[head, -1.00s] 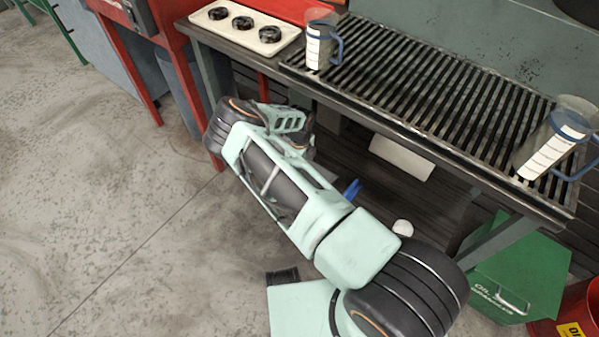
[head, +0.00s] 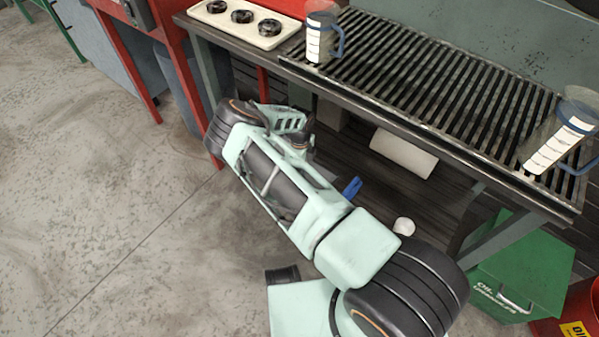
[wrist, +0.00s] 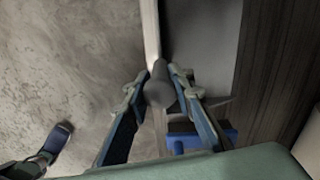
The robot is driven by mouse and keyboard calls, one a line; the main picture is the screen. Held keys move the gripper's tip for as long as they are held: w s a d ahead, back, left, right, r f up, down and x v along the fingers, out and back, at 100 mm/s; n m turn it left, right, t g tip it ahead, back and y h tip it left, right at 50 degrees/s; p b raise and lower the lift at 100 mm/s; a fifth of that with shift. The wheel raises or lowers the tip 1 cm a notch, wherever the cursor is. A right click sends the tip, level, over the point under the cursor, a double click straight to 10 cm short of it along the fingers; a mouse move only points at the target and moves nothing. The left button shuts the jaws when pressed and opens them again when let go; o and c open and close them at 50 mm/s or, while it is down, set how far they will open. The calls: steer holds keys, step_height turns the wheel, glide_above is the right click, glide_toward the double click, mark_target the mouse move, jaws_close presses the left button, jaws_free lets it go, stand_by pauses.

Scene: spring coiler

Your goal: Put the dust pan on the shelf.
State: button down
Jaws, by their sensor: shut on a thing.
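My gripper (wrist: 158,82) is shut on the dark grey, round handle (wrist: 160,88) of what looks like the dust pan. Its flat grey pan (wrist: 200,45) extends beyond the fingers in the wrist view, with a pale edge along its left side. In the head view my arm hides most of the dust pan and the fingertips. The dark plank shelf (head: 352,152) lies low under the bench. It also shows along the right of the wrist view (wrist: 272,60), beside the pan. I cannot tell whether the pan touches it.
A blue object (head: 352,187), a white roll (head: 403,153) and a small white item (head: 404,226) are on or near the shelf. The grated bench top (head: 430,85) overhangs it, carrying clear jugs. A green box (head: 520,265) stands at right. Open floor lies left.

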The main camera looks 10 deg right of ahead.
steer(key=shift+f, duration=0.15)
steer(key=c, duration=1.6)
jaws_free()
steer(key=shift+f, duration=0.1)
steer(key=shift+r, duration=3.85)
